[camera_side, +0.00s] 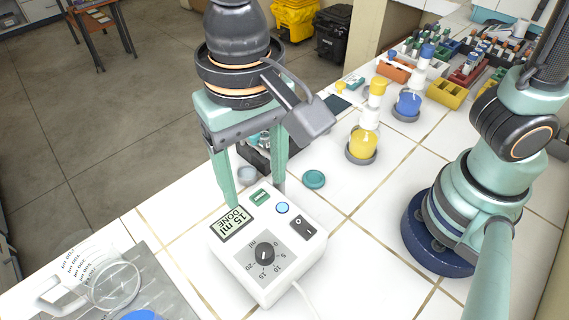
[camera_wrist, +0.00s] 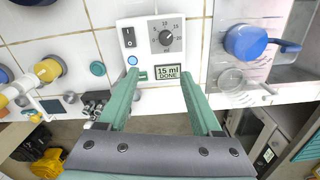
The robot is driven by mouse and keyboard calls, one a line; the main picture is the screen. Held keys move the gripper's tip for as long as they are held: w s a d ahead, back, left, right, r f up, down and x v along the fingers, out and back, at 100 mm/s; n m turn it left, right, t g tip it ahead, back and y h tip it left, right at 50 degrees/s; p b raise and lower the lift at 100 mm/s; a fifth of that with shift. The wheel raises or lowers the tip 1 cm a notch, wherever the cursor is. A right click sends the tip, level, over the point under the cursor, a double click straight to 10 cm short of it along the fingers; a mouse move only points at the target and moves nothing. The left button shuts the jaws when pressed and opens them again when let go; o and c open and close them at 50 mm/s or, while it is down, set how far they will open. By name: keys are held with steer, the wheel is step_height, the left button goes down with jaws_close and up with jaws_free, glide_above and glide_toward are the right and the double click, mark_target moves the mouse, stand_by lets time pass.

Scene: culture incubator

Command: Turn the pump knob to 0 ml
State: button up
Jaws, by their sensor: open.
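The pump is a white box (camera_side: 285,268) on the tiled bench, with a round black knob (camera_side: 264,254) on a grey dial marked 0 to 20 ml. The knob also shows in the wrist view (camera_wrist: 166,39); its exact pointer direction is too small to tell. The pump's display (camera_side: 232,227) reads "15 ml DONE". My gripper (camera_side: 256,198) is open and empty, its two green fingers pointing down over the display end of the pump. In the wrist view my gripper (camera_wrist: 160,73) has its fingertips apart, short of the knob and not touching it.
The pump also carries a blue-lit button (camera_side: 282,208) and a black rocker switch (camera_side: 304,227). A clear beaker (camera_side: 112,287) stands left of the pump. A yellow-filled flask (camera_side: 362,144) and a green disc (camera_side: 314,179) are behind. A white cable leaves the pump's right side.

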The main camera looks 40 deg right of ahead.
mark_target(264, 250)
steer(key=f, duration=0.4)
steer(key=s+a+f, duration=0.1)
steer(key=f, duration=0.3)
steer(key=s+f, duration=0.1)
steer(key=f, duration=0.3)
steer(key=shift+a+f, duration=0.25)
steer(key=shift+f, duration=0.15)
jaws_close()
